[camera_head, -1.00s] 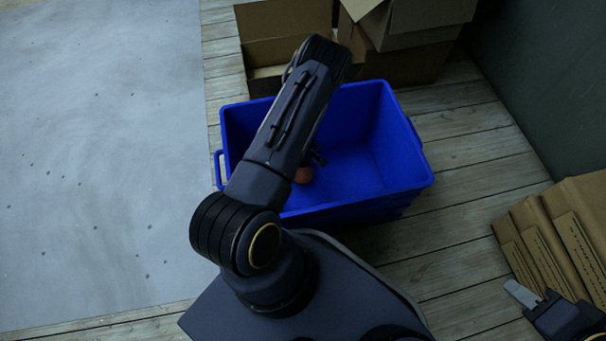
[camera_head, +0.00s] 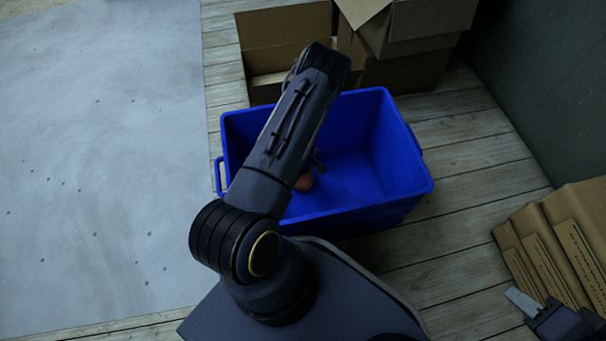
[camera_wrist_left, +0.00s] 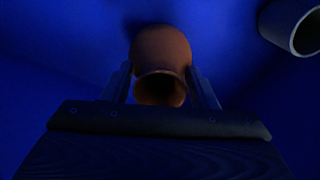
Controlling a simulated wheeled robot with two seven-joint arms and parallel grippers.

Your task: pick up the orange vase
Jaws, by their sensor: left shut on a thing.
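The orange vase (camera_wrist_left: 162,50) lies in the blue crate (camera_head: 365,200), its open mouth turned toward the wrist camera. In the head view only a small part of the vase (camera_head: 303,183) shows beside my left arm. My left gripper (camera_wrist_left: 161,78) has one finger on each side of the vase and is shut on it. In the head view my own arm hides most of that gripper. Whether the vase is clear of the crate floor cannot be told. My right gripper (camera_head: 538,307) is at the lower right, partly cut off by the frame edge.
A grey, hollow vessel (camera_wrist_left: 295,25) lies in the crate to the right of the vase in the wrist view. Cardboard boxes (camera_head: 400,45) stand behind the crate. Brown packages (camera_head: 560,235) lie at the right. Bare planks (camera_head: 465,160) lie right of the crate.

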